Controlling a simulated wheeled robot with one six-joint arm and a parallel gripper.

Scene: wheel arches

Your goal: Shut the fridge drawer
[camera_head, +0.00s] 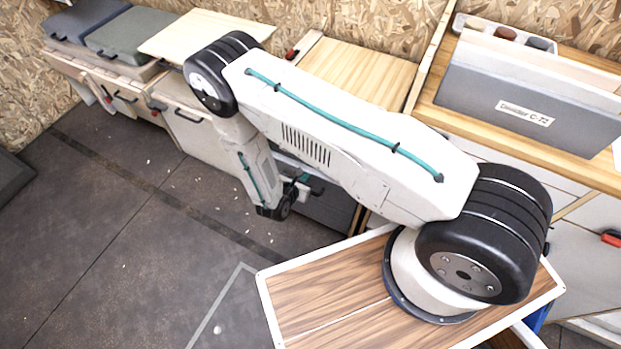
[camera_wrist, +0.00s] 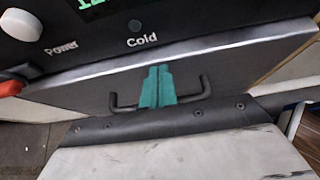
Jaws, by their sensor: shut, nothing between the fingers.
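The fridge drawer has a flat grey front (camera_wrist: 80,95) with a dark bar handle (camera_wrist: 204,90), below the black control panel (camera_wrist: 180,22) marked Power and Cold. In the head view its dark front (camera_head: 328,213) shows low under the counter, partly behind my arm. My gripper (camera_wrist: 158,70) has teal fingers pressed together, empty, in front of the handle's middle. I cannot tell whether they touch the front. My gripper also shows in the head view (camera_head: 303,182), close to the drawer. How far the drawer stands out is not clear.
Wooden counter (camera_head: 365,72) lies above the fridge. Cabinets with dark handles (camera_head: 185,117) stand left, with cushions (camera_head: 130,32) on top. A grey box (camera_head: 530,98) sits on the right counter. The dark floor (camera_head: 130,200) at left is open, with small light bits scattered on it.

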